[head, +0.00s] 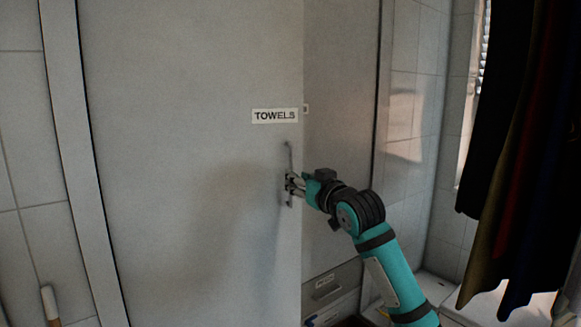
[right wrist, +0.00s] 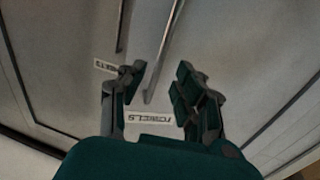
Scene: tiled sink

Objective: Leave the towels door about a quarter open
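The towels door (head: 190,190) is a tall grey panel with a white TOWELS label (head: 274,115), which also shows in the right wrist view (right wrist: 149,142). Its free edge at the right overlaps the neighbouring panel and partly hides that panel's label, so it looks slightly ajar; the exact angle is unclear. A thin vertical bar handle (head: 289,158) sits near that edge. My right gripper (head: 290,184) is at the handle's lower half. In the right wrist view its fingers (right wrist: 158,88) are apart, with the handle bar (right wrist: 164,45) between them. Contact cannot be told. My left gripper is out of view.
A second grey panel (head: 340,150) stands right of the towels door, and its handle (right wrist: 121,27) shows in the right wrist view. Dark hanging cloth (head: 530,150) is at the far right. A white-tipped stick handle (head: 49,302) stands at the lower left.

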